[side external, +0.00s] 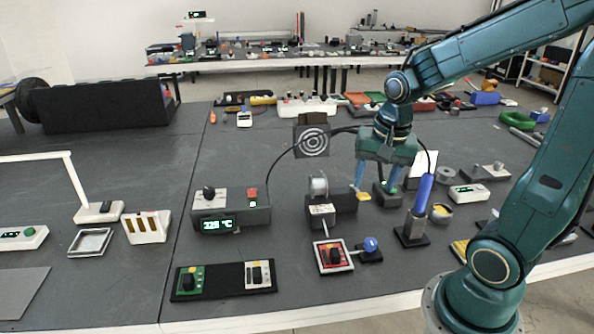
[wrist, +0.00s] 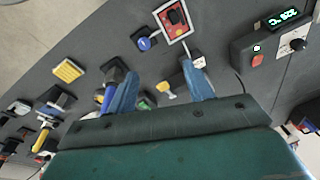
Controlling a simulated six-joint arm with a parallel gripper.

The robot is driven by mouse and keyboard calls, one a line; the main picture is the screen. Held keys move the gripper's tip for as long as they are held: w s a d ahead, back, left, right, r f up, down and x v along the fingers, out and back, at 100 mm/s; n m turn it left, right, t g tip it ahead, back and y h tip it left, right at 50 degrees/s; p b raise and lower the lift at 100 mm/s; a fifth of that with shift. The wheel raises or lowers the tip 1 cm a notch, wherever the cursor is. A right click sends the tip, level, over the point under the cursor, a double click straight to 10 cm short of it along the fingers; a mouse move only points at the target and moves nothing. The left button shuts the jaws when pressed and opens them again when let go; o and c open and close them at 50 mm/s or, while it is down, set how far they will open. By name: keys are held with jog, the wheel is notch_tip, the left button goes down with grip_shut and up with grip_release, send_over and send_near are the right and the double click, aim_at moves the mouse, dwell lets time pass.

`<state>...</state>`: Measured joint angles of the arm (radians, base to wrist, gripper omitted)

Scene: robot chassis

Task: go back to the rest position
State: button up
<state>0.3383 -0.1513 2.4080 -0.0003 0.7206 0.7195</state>
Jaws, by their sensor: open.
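My gripper (side external: 377,186) hangs from my teal arm over the right half of the near table, its two blue fingers pointing down and spread apart. A small dark box with a green top (side external: 387,192) stands at the fingers; I cannot tell whether they touch it. In the wrist view my gripper (wrist: 158,70) shows a wide gap with nothing held in it. A small yellow piece (wrist: 166,90) and a bit of green (wrist: 147,102) show beyond the gap.
A blue-handled tool in a black stand (side external: 420,200) rises close to the right of the fingers. A spool holder (side external: 330,205) and a round striped target (side external: 312,141) stand to the left. A temperature controller (side external: 232,216) is further left. Bare table lies between these devices.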

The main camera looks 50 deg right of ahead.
jog(key=s+a+r+n+t, duration=0.3)
jog(key=s+a+r+n, duration=0.4)
jog(key=n, duration=0.5)
notch_tip(320, 180, up, 2)
jog(key=shift+s+a+r+t+y, duration=0.1)
jog(key=shift+s+a+t+y, duration=0.2)
jog(key=shift+a, duration=0.6)
